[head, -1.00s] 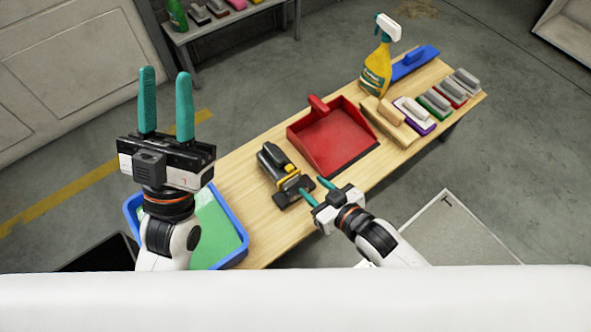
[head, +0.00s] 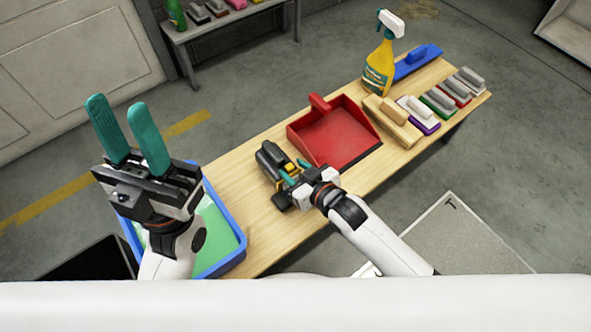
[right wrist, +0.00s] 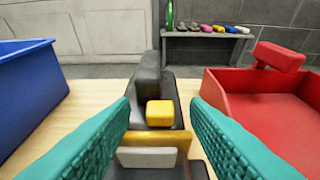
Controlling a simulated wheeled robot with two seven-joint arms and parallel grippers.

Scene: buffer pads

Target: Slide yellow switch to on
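The black and yellow device (head: 272,162) stands on the wooden table, left of the red dustpan. In the right wrist view its yellow switch block (right wrist: 160,113) sits on top, centred between my fingers, with a yellow band and a pale plate nearer to me. My right gripper (head: 296,171) is open over the near end of the device. In the right wrist view its teal fingers (right wrist: 160,130) stand apart on either side of the device, with nothing visibly held. My left gripper (head: 124,120) is open and empty, raised above the blue tray with fingers pointing up.
A blue tray (head: 233,256) with a green bottom lies at the table's left end. The red dustpan (head: 335,138) is just right of the device. A yellow spray bottle (head: 379,68) and several brushes stand further right. A grey shelf (head: 225,25) is behind.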

